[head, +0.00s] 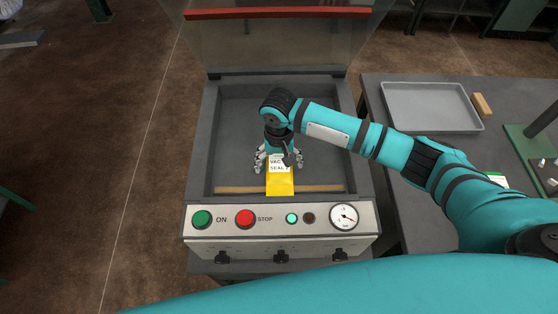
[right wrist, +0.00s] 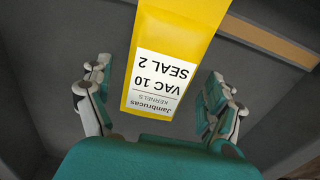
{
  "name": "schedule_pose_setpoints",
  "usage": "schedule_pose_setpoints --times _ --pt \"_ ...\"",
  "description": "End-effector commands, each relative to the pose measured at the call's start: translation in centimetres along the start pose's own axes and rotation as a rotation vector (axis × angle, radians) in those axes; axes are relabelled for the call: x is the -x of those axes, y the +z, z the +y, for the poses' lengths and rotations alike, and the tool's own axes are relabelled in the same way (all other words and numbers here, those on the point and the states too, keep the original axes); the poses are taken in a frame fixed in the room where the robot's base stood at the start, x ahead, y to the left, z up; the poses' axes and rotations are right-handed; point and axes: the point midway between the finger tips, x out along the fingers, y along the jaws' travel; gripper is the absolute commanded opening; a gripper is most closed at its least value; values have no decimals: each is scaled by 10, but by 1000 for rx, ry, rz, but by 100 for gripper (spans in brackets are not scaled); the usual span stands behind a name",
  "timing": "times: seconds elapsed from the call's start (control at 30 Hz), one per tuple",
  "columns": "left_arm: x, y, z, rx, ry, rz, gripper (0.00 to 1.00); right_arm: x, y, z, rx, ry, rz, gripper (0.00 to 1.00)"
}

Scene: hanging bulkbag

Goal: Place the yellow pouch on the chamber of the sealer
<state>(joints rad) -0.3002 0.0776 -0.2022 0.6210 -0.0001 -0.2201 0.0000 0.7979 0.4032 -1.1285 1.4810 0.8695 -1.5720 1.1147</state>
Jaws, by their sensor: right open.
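The yellow pouch (head: 280,184) lies in the chamber of the sealer (head: 232,120), with its near end over the tan bar at the chamber's front. Its white label reads "VAC 10 SEAL 2". My right gripper (head: 279,162) is over the pouch's far end, with open fingers on either side of it. In the right wrist view the pouch (right wrist: 185,25) shows between the spread fingers (right wrist: 160,100), with gaps on both sides. The sealer's clear lid stands raised. My left gripper is not in view.
The sealer's front panel (head: 270,245) has a green ON button (head: 202,219), a red STOP button (head: 246,219) and a gauge (head: 344,216). To the right, a grey table holds an empty grey tray (head: 432,122) and a tan block (head: 481,105). My right arm crosses the chamber's right wall.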

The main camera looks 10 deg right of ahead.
Motion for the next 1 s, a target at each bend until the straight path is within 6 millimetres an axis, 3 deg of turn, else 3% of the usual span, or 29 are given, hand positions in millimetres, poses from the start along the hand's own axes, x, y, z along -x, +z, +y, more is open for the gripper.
schedule_pose_setpoints --times 0.27,0.7,1.0 --pt "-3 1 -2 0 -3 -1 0 14 -1 0 1 -2 3 90" --pt "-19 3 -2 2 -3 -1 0 102 -1 0 0 -2 2 90" --pt "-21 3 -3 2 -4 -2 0 123 0 0 0 0 -1 90"
